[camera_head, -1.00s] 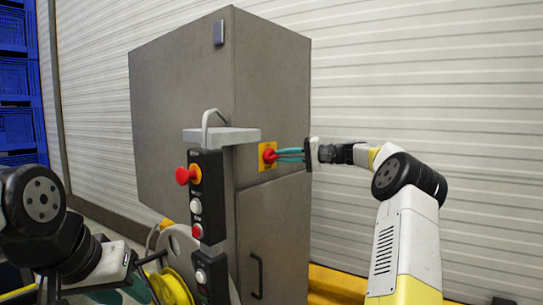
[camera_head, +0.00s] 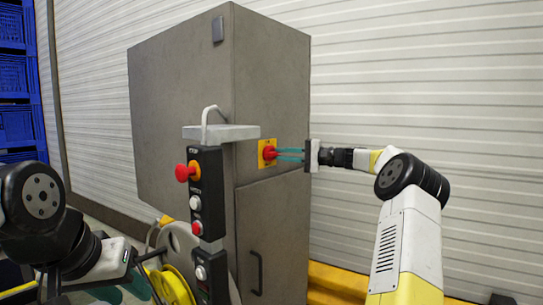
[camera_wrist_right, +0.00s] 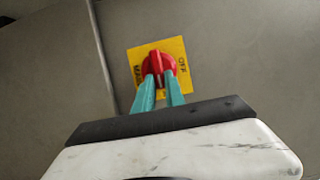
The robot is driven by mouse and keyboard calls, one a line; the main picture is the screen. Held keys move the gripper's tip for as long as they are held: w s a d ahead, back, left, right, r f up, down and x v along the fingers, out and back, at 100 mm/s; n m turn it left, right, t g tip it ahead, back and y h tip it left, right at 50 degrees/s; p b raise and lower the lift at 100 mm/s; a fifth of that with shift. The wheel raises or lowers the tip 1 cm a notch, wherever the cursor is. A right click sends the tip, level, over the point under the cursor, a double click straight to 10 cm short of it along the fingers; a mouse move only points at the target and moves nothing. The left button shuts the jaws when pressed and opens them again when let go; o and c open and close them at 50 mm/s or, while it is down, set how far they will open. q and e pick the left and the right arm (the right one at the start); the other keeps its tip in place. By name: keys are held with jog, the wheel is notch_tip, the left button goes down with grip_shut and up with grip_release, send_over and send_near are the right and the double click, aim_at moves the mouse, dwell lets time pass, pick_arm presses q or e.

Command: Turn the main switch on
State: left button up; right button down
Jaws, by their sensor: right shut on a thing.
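The main switch is a red rotary knob (camera_head: 268,152) on a yellow plate (camera_head: 262,163), on the front of the grey cabinet. My right gripper (camera_head: 279,154) reaches it from the right, its two teal fingers on the knob. In the right wrist view the fingertips (camera_wrist_right: 160,80) hold both sides of the knob's raised grip (camera_wrist_right: 157,61). The yellow plate (camera_wrist_right: 178,48) looks tilted there, with dark lettering on its left and right sides. My left gripper (camera_head: 136,287) shows only partly low at the left, with teal parts; its jaw opening is unclear.
The tall grey cabinet (camera_head: 180,80) stands before a white slatted wall (camera_head: 430,80). A push-button post (camera_head: 208,190) with a grey shelf (camera_head: 222,132) stands in front of it, left of the switch. A yellow reel (camera_head: 172,286) is below. Blue crates (camera_head: 18,80) are at far left.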

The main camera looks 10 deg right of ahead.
jog(key=c, duration=1.4)
grip_release()
jog(key=v, duration=0.8)
jog(key=shift+w+f, duration=0.1)
jog(key=s+a+f+n+g+h, duration=0.2)
jog(key=s+a+h, duration=0.2)
jog(key=s+a, duration=0.45)
jog(key=s+a+f+n+g+h, duration=0.1)
jog(key=s+a+g+h, duration=0.3)
jog(key=a, duration=0.8)
jog(key=s+d+f+n+t+h, duration=0.1)
jog(key=s+f, duration=0.2)
jog(key=s, duration=0.6)
jog(key=s+d+f+n+t+h, duration=0.1)
jog(key=s+f, duration=0.3)
jog(key=s, duration=0.6)
jog(key=s+d+f+n+t+h, duration=0.1)
jog(key=s+f+h, duration=0.2)
jog(key=s, duration=0.7)
jog(key=shift+d+f+n, duration=0.3)
jog(key=shift+d, duration=0.05)
